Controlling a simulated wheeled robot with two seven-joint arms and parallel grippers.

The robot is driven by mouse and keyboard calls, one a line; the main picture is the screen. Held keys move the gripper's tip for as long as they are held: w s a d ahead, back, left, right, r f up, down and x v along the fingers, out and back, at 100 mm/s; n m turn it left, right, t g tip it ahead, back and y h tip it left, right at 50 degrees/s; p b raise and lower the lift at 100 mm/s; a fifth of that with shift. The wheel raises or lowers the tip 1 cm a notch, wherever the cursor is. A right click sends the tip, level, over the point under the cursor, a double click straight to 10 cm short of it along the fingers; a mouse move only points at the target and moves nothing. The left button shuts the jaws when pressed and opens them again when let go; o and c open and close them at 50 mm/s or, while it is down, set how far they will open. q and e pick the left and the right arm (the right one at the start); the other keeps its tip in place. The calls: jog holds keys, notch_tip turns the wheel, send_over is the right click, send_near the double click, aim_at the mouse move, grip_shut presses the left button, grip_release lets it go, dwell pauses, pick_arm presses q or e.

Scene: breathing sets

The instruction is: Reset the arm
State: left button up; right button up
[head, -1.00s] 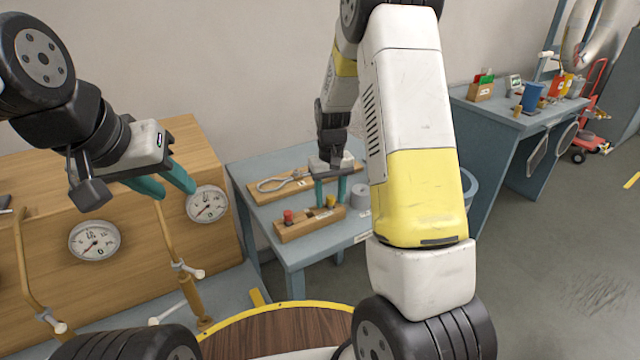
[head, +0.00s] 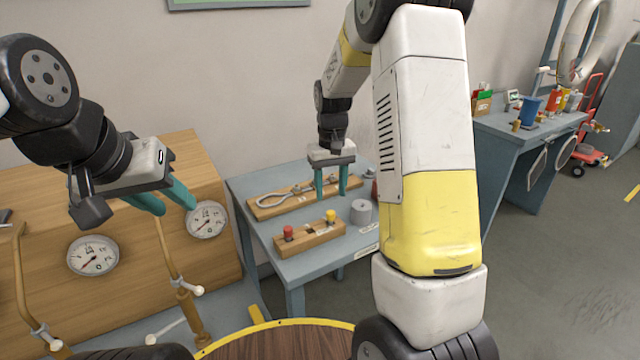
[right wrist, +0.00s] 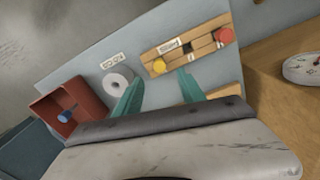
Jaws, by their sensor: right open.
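My right gripper (head: 331,181) hangs above the small blue-grey table (head: 255,187), fingers pointing down and apart, with nothing between them. In the right wrist view its teal fingers (right wrist: 158,92) are spread, with the table below. My left gripper (head: 166,203) is at the left, in front of the wooden cabinet (head: 130,185). Its two teal fingers are apart and empty. A wooden block (head: 310,238) with a red knob (head: 288,232) and a yellow knob (head: 330,216) lies on the table. Behind it is a wooden board (head: 265,210) with a metal tool. A grey roll (head: 361,211) stands right of the block.
Two gauges (head: 92,256) (head: 207,220) and pipes (head: 180,280) are on the cabinet side. A red bin (right wrist: 68,105) sits at the table's edge in the right wrist view. A workbench (head: 520,140) with containers stands at the right. Grey floor between is clear.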

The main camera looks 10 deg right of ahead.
jog(key=s+a+r+t+y, duration=0.1)
jog(key=s+r+t, duration=0.2)
jog(key=s+r, duration=0.5)
jog(key=s+a+r+t+y, duration=0.1)
jog(key=s+r+t, duration=0.2)
jog(key=s+r, duration=0.6)
jog(key=shift+s+m, duration=0.4)
jog(key=shift+s, duration=3.35)
jog(key=shift+a+r, duration=0.1)
